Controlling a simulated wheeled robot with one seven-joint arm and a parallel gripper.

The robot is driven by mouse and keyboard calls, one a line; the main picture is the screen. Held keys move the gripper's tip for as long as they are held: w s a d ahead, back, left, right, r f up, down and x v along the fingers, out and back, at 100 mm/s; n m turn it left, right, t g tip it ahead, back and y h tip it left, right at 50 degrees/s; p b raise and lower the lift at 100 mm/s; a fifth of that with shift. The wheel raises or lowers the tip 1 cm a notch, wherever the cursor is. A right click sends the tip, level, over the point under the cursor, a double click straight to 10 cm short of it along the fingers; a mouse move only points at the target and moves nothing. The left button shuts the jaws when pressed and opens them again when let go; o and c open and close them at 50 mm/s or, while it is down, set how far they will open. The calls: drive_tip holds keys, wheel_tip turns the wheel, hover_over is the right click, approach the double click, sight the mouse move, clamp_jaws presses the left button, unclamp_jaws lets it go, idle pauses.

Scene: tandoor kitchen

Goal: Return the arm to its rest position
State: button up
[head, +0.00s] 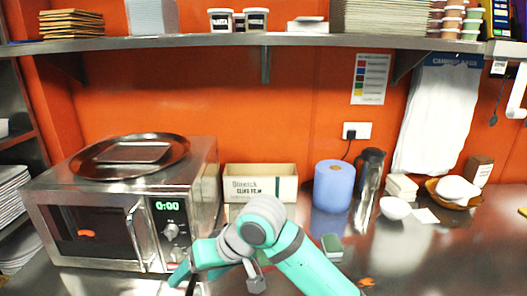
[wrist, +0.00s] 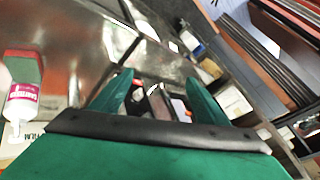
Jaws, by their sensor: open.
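My arm (head: 302,262) is teal and grey and reaches in from the bottom of the head view, bent at a grey joint above the steel counter. My gripper (head: 182,282) hangs at the lower left of it, in front of the microwave (head: 90,232), with its fingertips partly cut off or hidden. In the wrist view my gripper (wrist: 148,92) shows two teal fingers spread apart. I see nothing clearly held between them. Dark and shiny shapes lie beyond the fingers and are too blurred to name.
A round steel tray (head: 85,166) lies on the microwave. A cardboard box (head: 286,183), blue paper roll (head: 333,187), steel flask (head: 368,185) and white bowl (head: 395,208) stand along the back. A shelf (head: 290,39) runs above. The counter (head: 430,262) is mostly clear at right.

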drive_tip(key=w+a+m+t+y, duration=0.4)
drive_tip(key=a+m+t+y, duration=0.1)
drive_tip(key=a+t+y, duration=0.3)
drive_tip(key=s+d+f+m+t+h, duration=0.2)
drive_tip(key=s+d+f+m+h, duration=0.15)
drive_tip(key=f, duration=0.35)
drive_tip(key=s+d+f+m+t+h, duration=0.2)
drive_tip(key=s+d+f+h, duration=0.25)
drive_tip(key=f, duration=0.25)
drive_tip(key=s+d+f+m+t+h, duration=0.3)
drive_tip(key=s+d+f+h, duration=0.15)
drive_tip(key=f, duration=0.35)
drive_tip(key=s+d+f+n+g+h, duration=0.1)
drive_tip(key=s+d+n, duration=0.2)
drive_tip(key=s, duration=0.9)
drive_tip(key=s+d+f+n+h, duration=0.1)
drive_tip(key=s+d+n, duration=0.3)
drive_tip(key=s, duration=0.9)
drive_tip(key=d+f, duration=0.1)
drive_tip(key=d, duration=0.2)
drive_tip(key=shift+s+d+g+h, duration=0.2)
drive_tip(key=shift+d+g+h, duration=0.05)
drive_tip(key=shift+g+h, duration=0.15)
